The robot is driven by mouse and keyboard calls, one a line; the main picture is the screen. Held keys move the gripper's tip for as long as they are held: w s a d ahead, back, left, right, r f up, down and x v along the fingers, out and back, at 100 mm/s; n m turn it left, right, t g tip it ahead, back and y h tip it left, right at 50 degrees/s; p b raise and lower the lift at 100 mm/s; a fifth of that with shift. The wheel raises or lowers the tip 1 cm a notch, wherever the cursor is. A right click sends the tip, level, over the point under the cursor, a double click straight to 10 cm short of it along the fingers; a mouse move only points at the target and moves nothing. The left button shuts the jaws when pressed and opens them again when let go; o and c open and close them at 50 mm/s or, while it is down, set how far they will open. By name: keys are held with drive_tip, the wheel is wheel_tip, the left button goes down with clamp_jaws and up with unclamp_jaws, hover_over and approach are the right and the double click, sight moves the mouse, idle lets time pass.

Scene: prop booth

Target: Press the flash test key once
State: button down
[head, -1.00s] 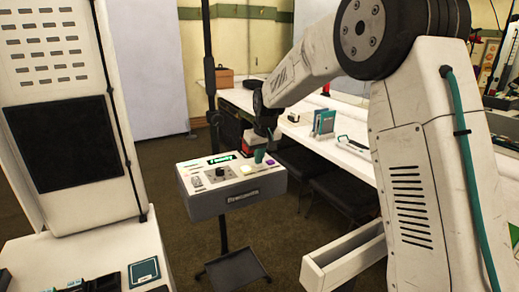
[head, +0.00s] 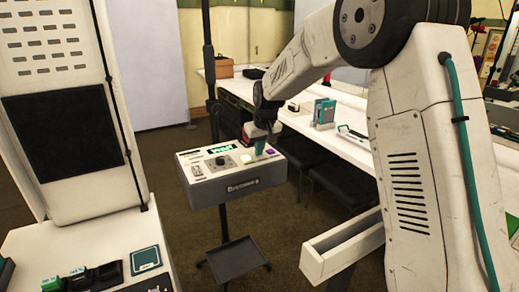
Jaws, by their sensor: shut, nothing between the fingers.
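A grey and white control box (head: 238,188) stands on a thin black stand left of my arm. Its sloped top carries a green-lit display (head: 222,149), a dark knob (head: 223,161), a pale key (head: 246,159) and a purple key (head: 270,151) at the right. Key labels are too small to read, so I cannot tell which one is the flash test key. My gripper (head: 259,151) is shut and empty, pointing down with its teal fingertips at the top between the pale and purple keys. It hides that part of the panel, and I cannot tell whether it touches a key.
A long white counter (head: 320,147) with a teal booklet (head: 324,113) runs behind my arm, with dark stools (head: 340,190) under it. A white cabinet (head: 60,95) stands at the left. A small dark tray (head: 233,258) sits low on the stand. Floor behind the box is clear.

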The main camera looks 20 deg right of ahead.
drive_tip(key=w+v, duration=0.1)
drive_tip(key=v, duration=1.2)
drive_tip(key=shift+r, duration=0.55)
